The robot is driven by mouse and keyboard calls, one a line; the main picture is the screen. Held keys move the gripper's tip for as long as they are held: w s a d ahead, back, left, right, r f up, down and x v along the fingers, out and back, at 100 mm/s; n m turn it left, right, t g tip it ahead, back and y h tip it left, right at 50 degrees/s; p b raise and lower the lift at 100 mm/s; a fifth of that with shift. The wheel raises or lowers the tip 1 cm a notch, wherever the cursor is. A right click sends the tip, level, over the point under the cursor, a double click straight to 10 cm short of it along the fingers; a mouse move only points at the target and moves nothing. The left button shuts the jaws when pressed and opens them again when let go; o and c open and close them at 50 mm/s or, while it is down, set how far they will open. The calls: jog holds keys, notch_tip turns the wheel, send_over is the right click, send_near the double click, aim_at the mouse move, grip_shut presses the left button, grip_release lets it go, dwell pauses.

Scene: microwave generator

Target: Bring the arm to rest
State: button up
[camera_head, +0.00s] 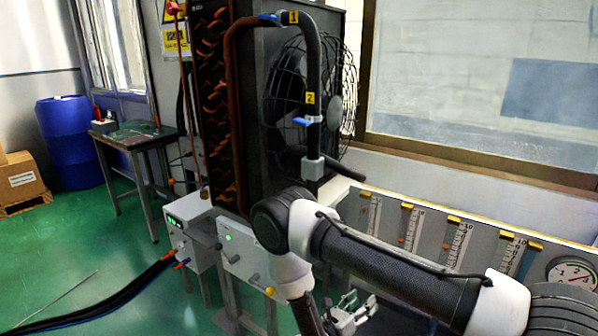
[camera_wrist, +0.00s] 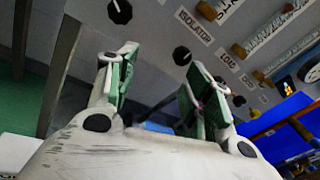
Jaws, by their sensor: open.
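My gripper (camera_head: 350,311) is low in the head view, below my arm's bend, partly cut by the bottom edge. In the wrist view my gripper (camera_wrist: 158,95) has its two fingers with green pads spread apart. My arm stretches from the lower right of the head view to the middle, in front of the gauge panel.
A fan unit (camera_head: 300,90) with pipes and blue-handled valves stands behind my arm. A flowmeter panel (camera_head: 425,232) with a dial is at right. A white control box (camera_head: 190,228) with cables stands left. Farther left are a table (camera_head: 135,138) and blue barrel (camera_head: 70,140).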

jog(key=s+d+r+m+g+y, duration=0.2)
jog(key=s+d+r+m+y, duration=0.2)
jog(key=r, duration=1.1)
jog(key=s+d+r+m+g+y, duration=0.3)
jog(key=s+d+r+m, duration=0.3)
jog(key=s+r+m, duration=0.4)
jog(key=s+d+r+m+g+y, duration=0.2)
jog(key=s+d+r+m+y, duration=0.4)
jog(key=r+m, duration=1)
notch_tip(320, 180, up, 6)
jog(key=shift+s+r+m, duration=0.1)
jog(key=shift+s+m, duration=0.3)
jog(key=shift+s, duration=0.6)
jog(key=shift+g, duration=0.3)
